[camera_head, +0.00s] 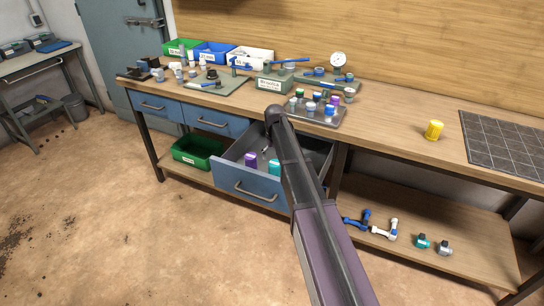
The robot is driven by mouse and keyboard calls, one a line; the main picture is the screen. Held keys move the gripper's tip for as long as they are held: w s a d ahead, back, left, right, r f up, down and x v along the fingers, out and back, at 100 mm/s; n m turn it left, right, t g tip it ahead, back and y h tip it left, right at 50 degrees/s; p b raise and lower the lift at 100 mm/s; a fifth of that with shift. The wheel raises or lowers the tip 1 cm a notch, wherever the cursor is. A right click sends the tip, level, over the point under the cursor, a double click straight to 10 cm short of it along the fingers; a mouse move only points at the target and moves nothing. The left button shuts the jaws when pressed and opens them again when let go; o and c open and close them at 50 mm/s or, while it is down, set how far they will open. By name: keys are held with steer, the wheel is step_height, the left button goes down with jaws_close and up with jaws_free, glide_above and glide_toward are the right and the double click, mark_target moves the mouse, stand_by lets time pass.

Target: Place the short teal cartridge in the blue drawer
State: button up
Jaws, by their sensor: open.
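The blue drawer (247,186) is pulled out below the middle of the workbench. A teal cartridge (274,168) stands inside it near the front, beside my arm, which partly covers the drawer. A purple cartridge (251,160) stands to its left in the same drawer. I cannot tell the teal cartridge's full height. My arm crosses from the bottom right up to the bench's front edge and bends there. I cannot make out my gripper; it seems hidden behind the arm.
A grey rack (322,119) with several coloured cartridges sits on the workbench above the drawer. A yellow cartridge (434,130) stands near a dark grid mat (505,150). A green bin (197,151) and several fittings lie on the lower shelf (455,215). The floor in front is clear.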

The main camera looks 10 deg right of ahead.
mark_target(275, 164)
step_height(275, 164, up, 6)
steer(key=p, duration=0.5)
steer(key=shift+r+p, duration=0.15)
steer(key=shift+p, duration=0.15)
stand_by(0.4)
steer(key=s, duration=2.9)
steer(key=shift+a+m, duration=0.3)
steer(key=shift+a, duration=0.15)
steer(key=shift+s, duration=0.1)
